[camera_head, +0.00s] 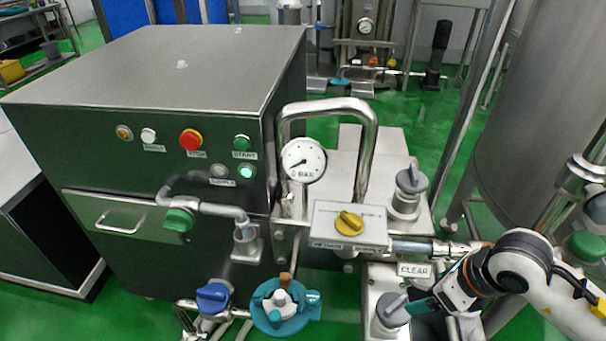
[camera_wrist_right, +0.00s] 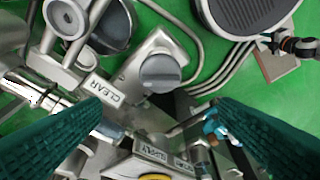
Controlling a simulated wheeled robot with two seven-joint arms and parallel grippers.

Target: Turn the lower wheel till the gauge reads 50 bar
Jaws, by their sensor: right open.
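The round white gauge (camera_head: 304,160) stands on the pipework at the middle of the head view; its fine scale is too small to read. The lower wheel (camera_head: 392,310), a grey knob on a metal block, is near the bottom edge, under the CLEAR sign (camera_head: 414,270). A similar grey upper wheel (camera_head: 410,180) stands above it. My right gripper (camera_head: 422,307) is open just right of the lower wheel; I cannot tell whether it touches. In the right wrist view its green fingers are spread apart, and a grey knob (camera_wrist_right: 160,72) shows beyond them. My left gripper is not visible.
A yellow knob (camera_head: 349,222) sits on a plate left of the right arm. A bent metal pipe (camera_head: 365,150) arches by the gauge. A large tank (camera_head: 530,130) stands at right.

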